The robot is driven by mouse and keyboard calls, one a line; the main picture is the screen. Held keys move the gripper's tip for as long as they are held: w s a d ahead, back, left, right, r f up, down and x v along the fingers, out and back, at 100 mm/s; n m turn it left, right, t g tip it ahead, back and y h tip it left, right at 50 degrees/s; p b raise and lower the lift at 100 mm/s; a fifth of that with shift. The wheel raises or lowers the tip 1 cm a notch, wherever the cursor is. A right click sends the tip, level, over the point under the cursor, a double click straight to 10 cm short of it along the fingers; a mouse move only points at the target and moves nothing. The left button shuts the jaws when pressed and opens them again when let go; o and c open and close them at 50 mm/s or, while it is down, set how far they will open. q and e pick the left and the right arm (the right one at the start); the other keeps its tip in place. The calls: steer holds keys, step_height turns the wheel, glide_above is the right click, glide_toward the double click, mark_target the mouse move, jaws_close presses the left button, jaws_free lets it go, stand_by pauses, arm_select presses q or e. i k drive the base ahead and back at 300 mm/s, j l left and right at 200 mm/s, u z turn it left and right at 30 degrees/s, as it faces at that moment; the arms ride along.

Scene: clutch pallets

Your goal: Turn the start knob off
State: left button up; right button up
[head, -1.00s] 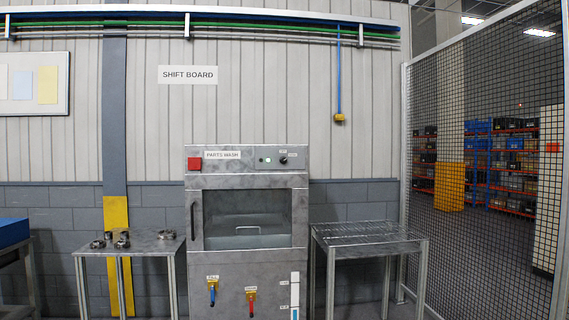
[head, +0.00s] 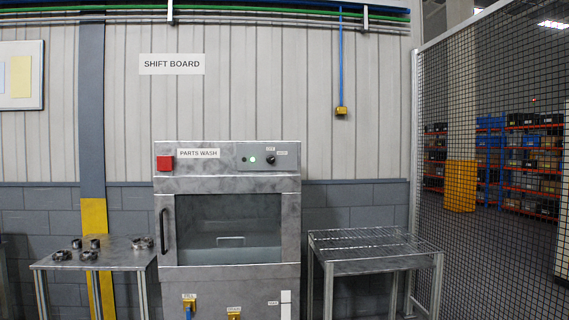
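The start knob (head: 271,160) is a small dark knob on the control panel at the top right of the grey parts wash machine (head: 170,220). Small labels sit above it and to its right, and its pointer direction is too small to tell. A lit green lamp (head: 252,159) is just left of the knob. A red button block (head: 165,162) is at the panel's left end. The machine's windowed door (head: 228,228) is shut. Neither of my grippers is in view.
A table (head: 110,262) with several metal parts stands left of the machine. A wire-topped rack (head: 370,247) stands close on the right. A mesh fence (head: 470,130) runs further right. Valves with a blue handle (head: 189,312) are low on the machine front.

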mark_target(270, 159)
steer(key=i+l, duration=0.25)
steer(key=i, duration=0.2)
steer(key=i+l+z, duration=0.1)
steer(key=i+l, duration=0.15)
steer(key=i, duration=0.2)
steer(key=i+l, duration=0.2)
steer(key=i, duration=0.25)
steer(key=i+l+z, duration=0.1)
steer(key=i+l, duration=0.15)
steer(key=i, duration=0.25)
steer(key=i+l, duration=0.15)
steer(key=i, duration=0.3)
steer(key=l+z, duration=0.05)
